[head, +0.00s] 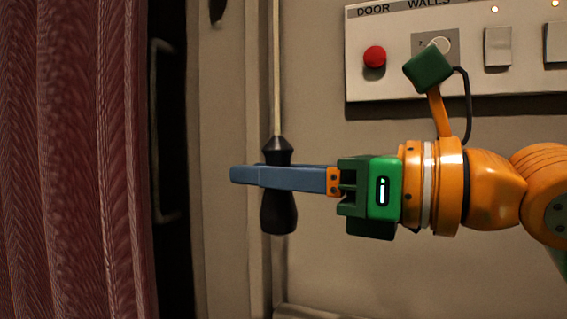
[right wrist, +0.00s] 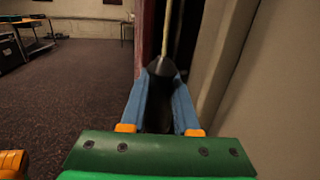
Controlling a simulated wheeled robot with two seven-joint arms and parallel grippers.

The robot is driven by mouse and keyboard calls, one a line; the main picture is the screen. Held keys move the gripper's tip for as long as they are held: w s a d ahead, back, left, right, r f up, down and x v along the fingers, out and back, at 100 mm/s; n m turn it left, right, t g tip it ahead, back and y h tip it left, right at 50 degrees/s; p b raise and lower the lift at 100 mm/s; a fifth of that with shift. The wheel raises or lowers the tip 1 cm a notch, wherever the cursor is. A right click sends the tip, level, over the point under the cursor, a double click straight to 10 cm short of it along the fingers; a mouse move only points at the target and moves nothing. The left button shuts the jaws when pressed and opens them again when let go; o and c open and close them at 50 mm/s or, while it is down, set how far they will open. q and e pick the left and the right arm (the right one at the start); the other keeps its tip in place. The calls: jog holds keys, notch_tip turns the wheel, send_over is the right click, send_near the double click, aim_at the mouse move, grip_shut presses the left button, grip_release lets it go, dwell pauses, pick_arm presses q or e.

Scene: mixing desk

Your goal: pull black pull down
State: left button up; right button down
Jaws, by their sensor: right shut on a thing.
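The black pull (head: 279,215) hangs upright at the end of a pale cord (head: 277,70) in the head view, in front of the wall. My right gripper (head: 245,176) comes in from the right with its blue fingers level across the pull's middle. It is shut on the pull, whose top and bottom show above and below the fingers. In the right wrist view the pull (right wrist: 162,67) sits between the two blue fingertips, with the cord running up from it. My left gripper is in neither view.
A panel (head: 395,88) labelled DOOR and WALLS, with a red button (head: 375,57) and switches, is on the wall above my right arm. A dark red curtain (head: 75,160) hangs at the left. The wrist view shows open carpet (right wrist: 75,95) and a table (right wrist: 25,22).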

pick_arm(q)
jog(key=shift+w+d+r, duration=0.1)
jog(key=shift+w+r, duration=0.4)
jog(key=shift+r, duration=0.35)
pick_arm(e)
jog(key=shift+a+f, duration=0.2)
jog(key=shift+f, duration=0.2)
jog(key=c, duration=0.8)
grip_release()
jog(key=shift+w+a, duration=0.2)
jog(key=shift+a, duration=0.2)
jog(key=shift+c, duration=0.2)
jog(key=shift+o, duration=1)
jog(key=shift+w+a+f, duration=0.15)
jog(key=shift+w+a, duration=0.2)
jog(key=shift+a, duration=0.3)
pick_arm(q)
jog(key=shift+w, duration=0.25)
pick_arm(e)
jog(key=v, duration=0.7)
jog(key=shift+s+d, duration=0.15)
jog(key=shift+d, duration=0.25)
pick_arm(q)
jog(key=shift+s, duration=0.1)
